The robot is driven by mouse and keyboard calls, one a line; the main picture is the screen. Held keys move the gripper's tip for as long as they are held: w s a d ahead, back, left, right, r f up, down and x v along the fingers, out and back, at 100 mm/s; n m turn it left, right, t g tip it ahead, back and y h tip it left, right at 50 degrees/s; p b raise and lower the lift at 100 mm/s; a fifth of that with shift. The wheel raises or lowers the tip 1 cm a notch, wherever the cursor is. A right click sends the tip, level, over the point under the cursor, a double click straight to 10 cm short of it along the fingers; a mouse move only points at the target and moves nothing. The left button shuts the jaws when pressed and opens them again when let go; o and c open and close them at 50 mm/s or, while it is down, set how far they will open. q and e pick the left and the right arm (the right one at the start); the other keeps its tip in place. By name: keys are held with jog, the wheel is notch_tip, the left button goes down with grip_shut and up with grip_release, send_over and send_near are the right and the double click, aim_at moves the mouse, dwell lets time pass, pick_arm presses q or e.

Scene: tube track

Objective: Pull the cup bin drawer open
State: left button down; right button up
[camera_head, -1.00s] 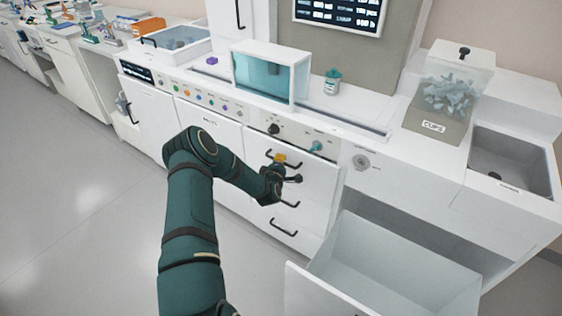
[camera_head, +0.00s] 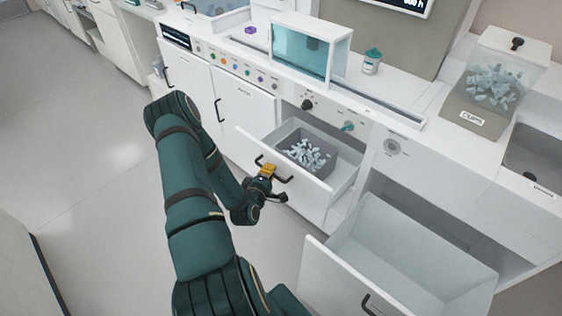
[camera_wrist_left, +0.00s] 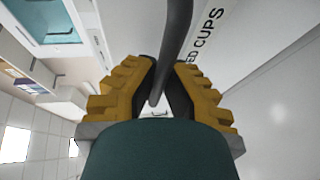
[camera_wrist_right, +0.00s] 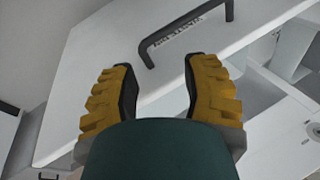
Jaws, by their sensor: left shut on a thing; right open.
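The cup bin drawer (camera_head: 310,196) is pulled out of the counter front. A grey bin (camera_head: 282,152) inside it holds many pale cup pieces (camera_head: 308,155). My left gripper (camera_head: 267,172) is at the drawer's front. In the left wrist view its yellow-padded fingers (camera_wrist_left: 159,92) are shut on the dark bar handle (camera_wrist_left: 178,38). A label ending in "CUPS" (camera_wrist_left: 208,36) is on the panel beside it. My right gripper (camera_wrist_right: 160,78) is open and empty in the right wrist view, near another dark handle (camera_wrist_right: 188,36) on a white panel. It is out of the head view.
A large lower drawer (camera_head: 440,235) stands open at the right, its front jutting out. A clear box labelled CUPS (camera_head: 488,95) and a teal-lidded jar (camera_head: 372,62) stand on the counter. Open floor (camera_head: 85,170) lies to the left.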

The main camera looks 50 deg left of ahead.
pick_arm(q)
jog(key=shift+s, duration=1.45)
jog(key=c, duration=1)
grip_release()
jog(key=shift+d, duration=0.15)
jog(key=v, duration=1.2)
